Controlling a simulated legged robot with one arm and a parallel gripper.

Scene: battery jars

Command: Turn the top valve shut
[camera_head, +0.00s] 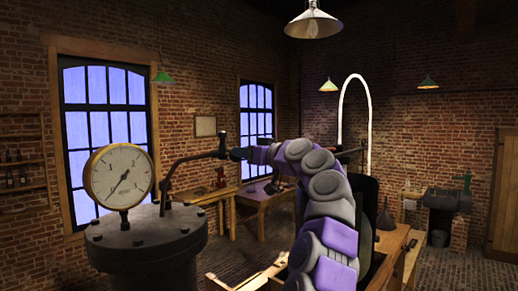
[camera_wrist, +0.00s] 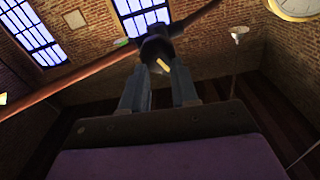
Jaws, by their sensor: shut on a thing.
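A dark iron vessel (camera_head: 148,245) with a bolted round lid stands at the left in the head view. A thin dark bent pipe (camera_head: 196,157) rises from the lid and runs right to a small dark valve handle (camera_head: 222,145). My gripper (camera_head: 236,154) meets it from the right, at the end of my purple and grey arm. In the wrist view my gripper's fingers (camera_wrist: 158,82) are shut on the dark hub (camera_wrist: 157,47) of the valve, with thin bars running out to both sides. How far the valve is turned cannot be told.
A round pressure gauge (camera_head: 118,177) stands on the vessel's left side, close to the pipe. A wooden workbench (camera_head: 262,199) stands behind by the windows.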

